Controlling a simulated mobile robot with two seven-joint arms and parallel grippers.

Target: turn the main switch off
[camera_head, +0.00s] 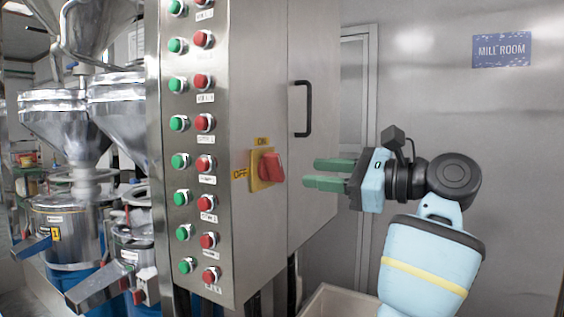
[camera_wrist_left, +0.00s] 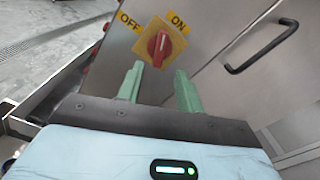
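The main switch is a red rotary knob (camera_head: 271,167) on a yellow plate (camera_head: 256,184) on the steel cabinet's front. An ON label (camera_head: 262,141) is above it and an OFF label (camera_head: 240,174) is at its left. In the head view the knob stands roughly upright, towards ON. The knob (camera_wrist_left: 159,45) also shows in the left wrist view, just beyond the fingertips. My left gripper (camera_head: 310,173) is open and empty, its green fingers apart and pointing at the switch without touching it. The fingers (camera_wrist_left: 160,70) straddle the knob's line in the wrist view. My right gripper is not in view.
The cabinet (camera_head: 240,60) has columns of green and red buttons left of the switch. A black door handle (camera_head: 304,108) sticks out at its upper right. Steel grinders with hoppers (camera_head: 65,125) stand at the left. A pale bin (camera_head: 335,300) is below the gripper.

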